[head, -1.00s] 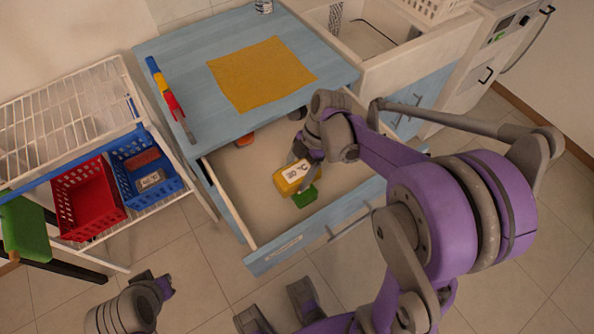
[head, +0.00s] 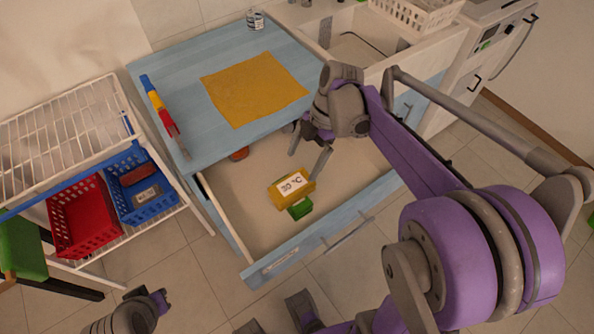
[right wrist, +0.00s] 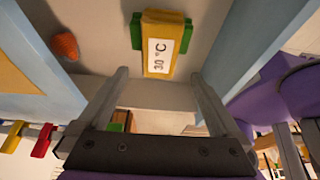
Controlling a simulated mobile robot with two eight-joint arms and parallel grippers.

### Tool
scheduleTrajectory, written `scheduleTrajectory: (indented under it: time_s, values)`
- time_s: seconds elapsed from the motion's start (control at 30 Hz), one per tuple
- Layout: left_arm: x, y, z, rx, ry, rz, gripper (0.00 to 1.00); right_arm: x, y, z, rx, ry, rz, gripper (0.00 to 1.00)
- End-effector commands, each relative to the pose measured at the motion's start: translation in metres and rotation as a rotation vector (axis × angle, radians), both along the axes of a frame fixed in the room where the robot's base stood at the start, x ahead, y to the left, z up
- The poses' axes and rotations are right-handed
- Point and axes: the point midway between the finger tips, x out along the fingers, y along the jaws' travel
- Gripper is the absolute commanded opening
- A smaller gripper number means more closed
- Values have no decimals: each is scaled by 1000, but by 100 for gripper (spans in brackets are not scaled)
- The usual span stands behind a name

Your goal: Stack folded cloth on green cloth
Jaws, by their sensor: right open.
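A flat yellow cloth (head: 253,80) lies spread on the blue counter top. In the open drawer stands a yellow box (head: 292,187) labelled "30 °C", with a green piece (head: 300,208) partly hidden under it. The box also shows in the right wrist view (right wrist: 163,45), with green (right wrist: 136,31) at its sides. I cannot tell whether the green piece is a cloth. My right gripper (head: 309,156) is open and empty, apart from the box and above the drawer's back part. A grey and purple part of mine at lower left may be my left gripper; its jaws are unclear.
An orange item (head: 239,154) lies in the drawer's back left. Toy-coloured tools (head: 160,106) lie on the counter's left edge. Red (head: 85,212) and blue (head: 142,188) baskets stand on the left rack. The drawer's right part is clear.

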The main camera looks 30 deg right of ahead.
Motion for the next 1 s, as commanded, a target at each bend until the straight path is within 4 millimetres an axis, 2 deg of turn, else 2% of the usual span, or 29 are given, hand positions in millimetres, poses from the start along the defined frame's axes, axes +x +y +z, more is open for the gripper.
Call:
scheduleTrajectory:
  time_s: [0.1, 0.2, 0.37, 0.67, 0.8, 1.0]
  values:
    - [0, 0, 2, 0, -1, 0, 0, 1, -5, 13, 0, 0, 0, 100]
    - [0, 0, 2, 0, -1, 0, 0, -1, -6, 18, -5, 3, -14, 100]
    - [0, 0, 2, 0, -1, 0, 0, -15, 9, 16, -68, 36, -185, 100]
    - [0, 0, 2, 0, -1, 0, 0, -70, 49, -6, -185, 36, -920, 100]
    - [0, 0, 2, 0, -1, 0, 0, -93, 60, -20, -133, -5, -1251, 100]
    - [0, 0, 2, 0, -1, 0, 0, -111, 69, -33, -10, -38, -1555, 100]
